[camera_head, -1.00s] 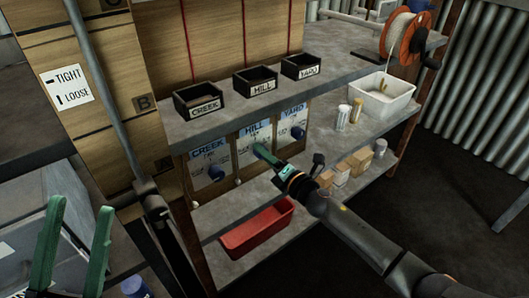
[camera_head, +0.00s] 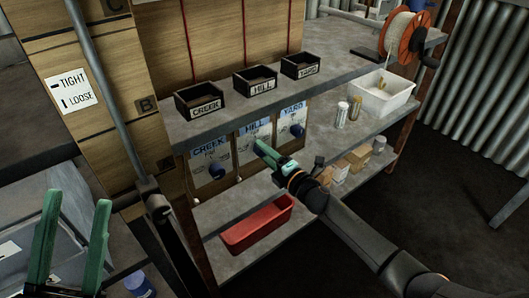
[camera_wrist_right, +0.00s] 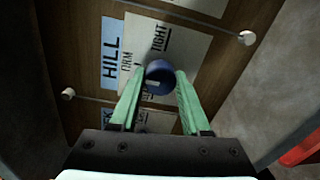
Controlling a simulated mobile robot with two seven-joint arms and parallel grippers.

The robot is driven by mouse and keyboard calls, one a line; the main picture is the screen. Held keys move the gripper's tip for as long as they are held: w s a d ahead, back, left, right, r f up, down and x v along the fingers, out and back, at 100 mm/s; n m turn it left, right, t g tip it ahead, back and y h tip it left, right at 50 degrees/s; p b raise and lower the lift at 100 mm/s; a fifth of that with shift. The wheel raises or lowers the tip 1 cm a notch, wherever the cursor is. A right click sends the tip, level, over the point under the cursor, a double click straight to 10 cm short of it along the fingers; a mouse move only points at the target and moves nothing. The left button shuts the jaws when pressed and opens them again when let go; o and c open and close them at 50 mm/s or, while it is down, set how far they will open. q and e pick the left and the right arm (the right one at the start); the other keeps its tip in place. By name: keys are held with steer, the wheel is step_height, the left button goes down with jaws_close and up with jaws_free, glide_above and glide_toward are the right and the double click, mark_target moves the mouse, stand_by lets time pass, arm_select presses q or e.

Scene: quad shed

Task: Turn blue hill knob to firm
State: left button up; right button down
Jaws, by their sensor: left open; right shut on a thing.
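The blue HILL knob (camera_wrist_right: 160,77) sits on the middle panel, labelled HILL, under the shelf. In the right wrist view it is between the two green fingertips of my right gripper (camera_wrist_right: 162,84), which is shut on it. A pale mark shows on the knob's left side, on the side of the printed word FIRM; TIGHT is printed above. In the head view my right gripper (camera_head: 264,149) reaches the HILL panel (camera_head: 255,131) and hides the knob. My left gripper (camera_head: 75,240) is open and empty at the lower left, away from the panels.
The CREEK knob (camera_head: 216,170) and YARD knob (camera_head: 297,131) flank the HILL panel. Labelled black trays (camera_head: 203,106) stand on the shelf above. A red bin (camera_head: 258,226) and several small boxes (camera_head: 357,157) are on the lower shelf. A grey upright pole (camera_head: 108,95) stands left.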

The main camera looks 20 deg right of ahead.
steer(key=shift+c, duration=1.8)
jaws_free()
steer(key=shift+s, duration=0.1)
steer(key=p+v, duration=0.2)
steer(key=v, duration=1)
steer(key=shift+s+p, duration=0.15)
steer(key=shift+p, duration=0.2)
